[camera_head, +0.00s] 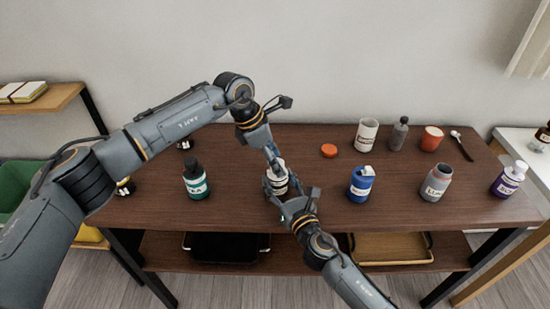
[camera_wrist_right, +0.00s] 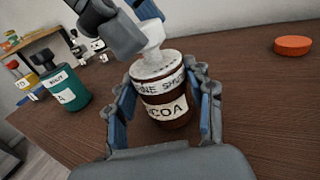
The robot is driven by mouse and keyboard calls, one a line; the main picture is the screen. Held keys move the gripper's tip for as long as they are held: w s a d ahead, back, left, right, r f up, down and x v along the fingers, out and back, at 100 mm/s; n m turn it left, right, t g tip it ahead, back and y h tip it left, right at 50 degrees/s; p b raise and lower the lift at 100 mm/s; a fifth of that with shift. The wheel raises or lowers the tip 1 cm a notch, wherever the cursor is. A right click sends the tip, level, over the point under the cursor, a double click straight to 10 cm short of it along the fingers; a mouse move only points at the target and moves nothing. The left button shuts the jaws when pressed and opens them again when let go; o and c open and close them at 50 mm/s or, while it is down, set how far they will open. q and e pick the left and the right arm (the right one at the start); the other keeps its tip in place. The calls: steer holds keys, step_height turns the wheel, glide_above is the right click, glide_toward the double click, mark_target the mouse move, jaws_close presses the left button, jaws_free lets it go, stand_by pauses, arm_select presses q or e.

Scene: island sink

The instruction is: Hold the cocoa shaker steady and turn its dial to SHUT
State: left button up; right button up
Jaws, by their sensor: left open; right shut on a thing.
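The cocoa shaker (camera_head: 276,182) stands upright on the brown table, near the middle of the head view. In the right wrist view the brown shaker (camera_wrist_right: 168,112) shows a COCOA label, a white band whose lettering appears to include FINE and SHUT, and a white top knob (camera_wrist_right: 152,38). Which setting is selected I cannot tell. My right gripper (camera_wrist_right: 160,105) is shut on the shaker's body, one finger on each side. My left gripper (camera_head: 274,158) is open at the shaker's top, its fingers close to the knob. Whether they touch it I cannot tell.
A green bottle (camera_head: 195,180) stands left of the shaker and a blue bottle (camera_head: 361,185) right of it. An orange lid (camera_head: 329,151) lies behind.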

arm_select(q)
steer(key=c, duration=1.2)
steer(key=shift+o, duration=0.2)
steer(key=shift+n, duration=0.3)
steer(key=n+t+y, duration=0.1)
steer(key=n+t, duration=0.1)
steer(key=n, duration=0.3)
steer(key=shift+s, duration=0.1)
steer(key=n, duration=0.2)
steer(key=n+t+y, duration=0.1)
steer(key=n, duration=0.1)
steer(key=n+y, duration=0.1)
steer(key=n, duration=0.1)
steer(key=shift+s+d+n+t, duration=0.1)
steer(key=shift+d+n+t, duration=0.2)
steer(key=shift+n, duration=0.1)
steer(key=n+y, duration=0.1)
steer(key=n, duration=0.2)
steer(key=n+y, duration=0.1)
steer(key=n, duration=0.2)
steer(key=shift+d+r+y, duration=0.1)
steer(key=shift+y, duration=0.2)
steer(key=n+y, duration=0.1)
steer(key=n, duration=0.4)
steer(key=shift+d+g+y, duration=0.1)
steer(key=shift+g+y, duration=0.3)
steer(key=shift+n, duration=0.4)
